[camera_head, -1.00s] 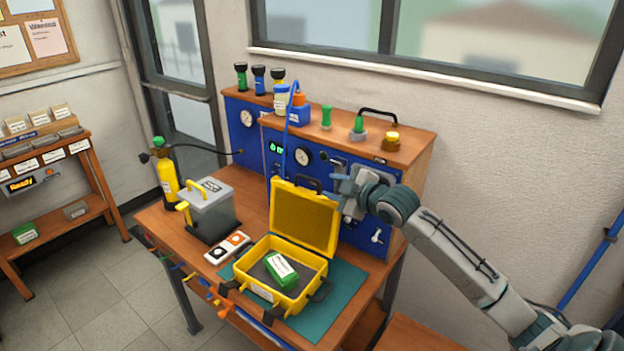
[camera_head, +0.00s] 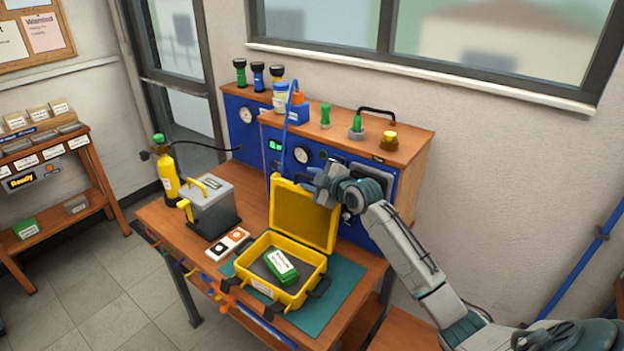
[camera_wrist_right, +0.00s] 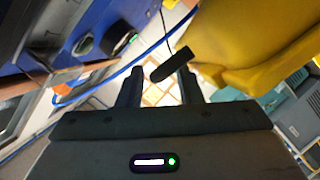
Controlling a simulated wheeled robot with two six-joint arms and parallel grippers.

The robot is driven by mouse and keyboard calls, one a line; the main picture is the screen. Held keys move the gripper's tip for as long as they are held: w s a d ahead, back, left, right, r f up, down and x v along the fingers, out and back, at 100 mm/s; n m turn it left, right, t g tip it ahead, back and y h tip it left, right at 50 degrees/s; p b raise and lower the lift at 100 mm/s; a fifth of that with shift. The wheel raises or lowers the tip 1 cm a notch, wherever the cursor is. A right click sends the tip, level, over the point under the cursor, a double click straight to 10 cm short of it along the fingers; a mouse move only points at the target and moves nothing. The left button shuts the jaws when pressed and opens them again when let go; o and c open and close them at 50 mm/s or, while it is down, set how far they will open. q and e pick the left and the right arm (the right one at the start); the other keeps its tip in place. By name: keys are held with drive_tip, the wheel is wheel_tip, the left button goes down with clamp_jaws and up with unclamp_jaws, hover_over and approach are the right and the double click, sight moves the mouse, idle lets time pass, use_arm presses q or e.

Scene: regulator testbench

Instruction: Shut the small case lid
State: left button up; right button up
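The small yellow case (camera_head: 262,286) sits on a teal mat on the bench. Its lid (camera_head: 303,217) stands open, roughly upright, on the case's far side. A green box with a white label (camera_head: 281,266) lies in the case. My right gripper (camera_head: 313,180) is beside the lid's upper right edge, seemingly behind it. In the right wrist view, its two fingers (camera_wrist_right: 160,88) are apart with nothing clamped between them. The yellow lid (camera_wrist_right: 240,55) is to their right, and a dark handle-like piece (camera_wrist_right: 173,66) is just ahead of the fingertips. My left gripper is not in view.
The blue test panel (camera_head: 245,135) with gauges stands close behind the lid and my right gripper. A grey box with a yellow handle (camera_head: 212,210) and a two-part switch block (camera_head: 228,244) are left of the case. Mat surface (camera_head: 335,290) is free at right.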

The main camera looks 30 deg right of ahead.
clamp_jaws()
drive_tip(key=shift+s+a+r, duration=0.1)
drive_tip(key=shift+s+a, duration=0.25)
drive_tip(key=shift+a, duration=0.35)
drive_tip(key=s+a+n+t+h+b, duration=0.1)
drive_tip(key=s+a+n+t+b, duration=0.1)
drive_tip(key=a, duration=0.8)
drive_tip(key=shift+s+a+f+n+b, duration=0.2)
drive_tip(key=shift+s+f+n+b, duration=0.25)
drive_tip(key=shift+s+n, duration=0.9)
drive_tip(key=shift+s, duration=0.15)
